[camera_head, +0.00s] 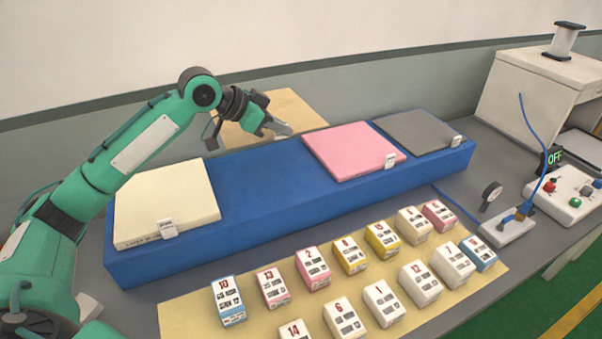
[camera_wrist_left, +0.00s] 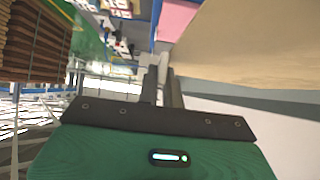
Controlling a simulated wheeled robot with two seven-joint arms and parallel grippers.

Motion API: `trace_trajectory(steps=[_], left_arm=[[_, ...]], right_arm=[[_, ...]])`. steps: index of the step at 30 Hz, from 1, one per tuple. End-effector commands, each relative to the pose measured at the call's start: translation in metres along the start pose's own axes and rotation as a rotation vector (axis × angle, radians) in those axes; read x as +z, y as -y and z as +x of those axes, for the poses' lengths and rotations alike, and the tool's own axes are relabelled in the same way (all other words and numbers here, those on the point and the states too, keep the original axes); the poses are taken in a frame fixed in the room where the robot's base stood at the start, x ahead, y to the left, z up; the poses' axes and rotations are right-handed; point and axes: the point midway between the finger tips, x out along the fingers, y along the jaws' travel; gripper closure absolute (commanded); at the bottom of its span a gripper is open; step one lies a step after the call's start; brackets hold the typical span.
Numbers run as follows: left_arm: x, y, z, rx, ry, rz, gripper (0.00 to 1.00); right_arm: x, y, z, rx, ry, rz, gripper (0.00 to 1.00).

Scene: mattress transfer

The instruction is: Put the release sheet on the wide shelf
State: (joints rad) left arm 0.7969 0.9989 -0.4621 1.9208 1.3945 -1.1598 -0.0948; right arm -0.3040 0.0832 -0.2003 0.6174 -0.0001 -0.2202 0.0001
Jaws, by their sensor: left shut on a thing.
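A flat tan sheet (camera_head: 292,108), which I take as the release sheet, shows behind the far edge of the long blue platform (camera_head: 250,190). My left gripper (camera_head: 281,129) is at its near edge, over the platform's far side. In the left wrist view the tan sheet (camera_wrist_left: 240,45) reaches from the fingertips to the right, and the fingers of the left gripper (camera_wrist_left: 160,70) are close together on its edge. Which surface is the wide shelf is not marked; the blue platform is the long, wide one in view. My right gripper is not in view.
On the platform lie a cream pad (camera_head: 165,200) at left, a pink pad (camera_head: 350,150) and a grey pad (camera_head: 415,131) at right. Bare blue lies between cream and pink. Several numbered boxes stand on a tan mat (camera_head: 185,315) in front. A control box (camera_head: 565,205) is at right.

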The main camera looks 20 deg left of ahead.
Motion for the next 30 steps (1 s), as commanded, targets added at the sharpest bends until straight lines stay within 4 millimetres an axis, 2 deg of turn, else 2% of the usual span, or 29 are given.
trace_trajectory(steps=[15,18,26,30], left_arm=[[0.097,-0.001,0.073,0.002,0.003,-0.004,1.00],[0.110,-0.001,0.083,0.001,0.001,-0.001,1.00],[0.126,-0.001,0.095,0.000,0.000,-0.001,1.00],[0.143,-0.001,0.108,0.002,0.002,-0.003,1.00]], right_arm=[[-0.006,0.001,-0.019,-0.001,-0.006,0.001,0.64],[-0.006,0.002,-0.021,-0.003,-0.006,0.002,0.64],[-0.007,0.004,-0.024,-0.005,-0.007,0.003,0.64],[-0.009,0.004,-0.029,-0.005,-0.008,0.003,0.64]])
